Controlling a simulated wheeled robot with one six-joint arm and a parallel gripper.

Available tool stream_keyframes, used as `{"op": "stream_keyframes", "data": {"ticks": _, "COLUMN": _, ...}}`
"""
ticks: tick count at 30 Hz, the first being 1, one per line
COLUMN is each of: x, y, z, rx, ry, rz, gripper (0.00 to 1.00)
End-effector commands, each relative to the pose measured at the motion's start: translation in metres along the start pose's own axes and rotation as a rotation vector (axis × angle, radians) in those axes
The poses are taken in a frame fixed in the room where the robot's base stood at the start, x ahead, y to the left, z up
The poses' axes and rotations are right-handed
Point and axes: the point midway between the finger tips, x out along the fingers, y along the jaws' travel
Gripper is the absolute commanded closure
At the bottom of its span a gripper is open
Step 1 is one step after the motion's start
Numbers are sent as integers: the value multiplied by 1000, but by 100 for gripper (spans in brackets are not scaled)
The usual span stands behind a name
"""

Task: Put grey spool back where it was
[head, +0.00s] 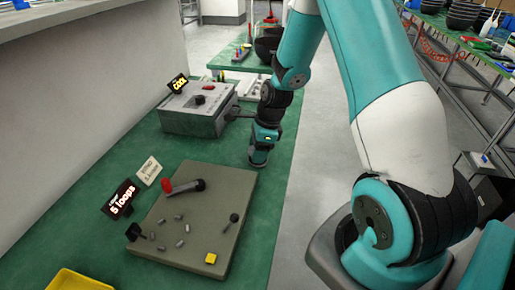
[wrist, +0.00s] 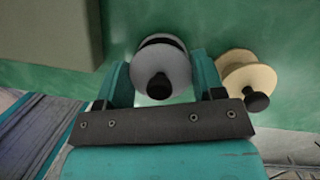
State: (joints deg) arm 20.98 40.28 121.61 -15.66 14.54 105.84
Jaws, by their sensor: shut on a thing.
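The grey spool (wrist: 162,68) is between the two teal fingers of my gripper (wrist: 162,80) in the wrist view. It has a round pale-grey flange and a black knob facing the camera. My gripper is shut on it. A beige spool (wrist: 246,80) with a black knob is just right of the right finger, over the green surface. In the head view my gripper (head: 259,156) points down near the right edge of the green bench, beyond the grey-brown board. The grey spool cannot be made out there. Whether it touches the bench is unclear.
The board (head: 215,210) carries a red-handled part, several small pegs, black knobs and a yellow square. A grey control box (head: 197,108) stands behind.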

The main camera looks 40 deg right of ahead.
Motion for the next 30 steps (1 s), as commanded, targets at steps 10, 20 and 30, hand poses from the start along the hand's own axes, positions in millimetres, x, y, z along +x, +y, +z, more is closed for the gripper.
{"op": "stream_keyframes", "data": {"ticks": 10, "x": 3, "y": -1, "z": -1, "rx": -1, "ry": -1, "rz": -2, "gripper": 36}}
{"op": "stream_keyframes", "data": {"ticks": 20, "x": 2, "y": -1, "z": 0, "rx": 0, "ry": -1, "rz": -2, "gripper": 12}}
{"op": "stream_keyframes", "data": {"ticks": 30, "x": -41, "y": -2, "z": 1, "rx": 0, "ry": -3, "rz": -8, "gripper": 12}}
